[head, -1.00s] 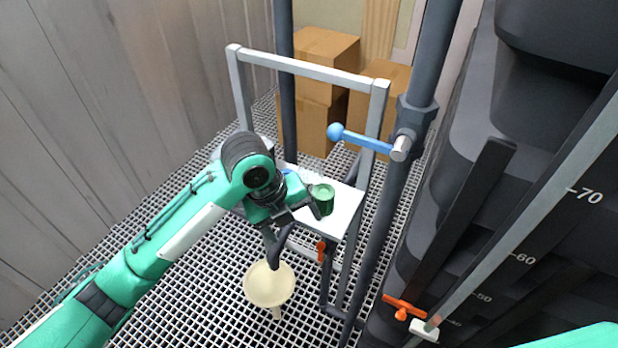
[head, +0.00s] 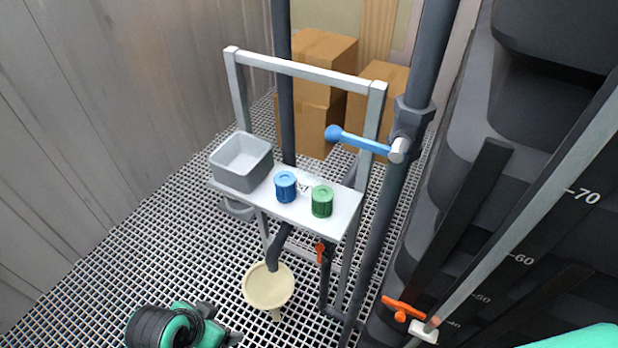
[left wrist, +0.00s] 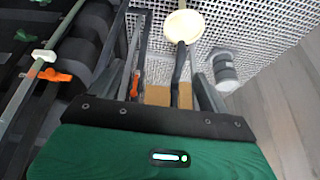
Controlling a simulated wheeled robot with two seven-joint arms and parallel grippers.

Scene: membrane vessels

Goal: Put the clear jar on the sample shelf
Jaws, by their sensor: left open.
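The sample shelf (head: 333,222) is a white board on a grey frame. A small, see-through shape with dark marks, which looks like the clear jar (head: 304,187), shows on it between the blue-lidded jar (head: 286,187) and the green jar (head: 322,201). Its outline is faint. My left gripper (head: 228,338) is low at the bottom of the head view, in front of and well below the shelf, apart from the jars. It is open, and I see nothing held in it. My right gripper is out of view.
A grey open bin (head: 241,163) stands at the shelf's left end. A cream funnel (head: 268,287) is below the shelf; it also shows in the left wrist view (left wrist: 183,26). A blue-handled valve (head: 362,143) and upright pipe stand at the right. Grating floor is clear at left.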

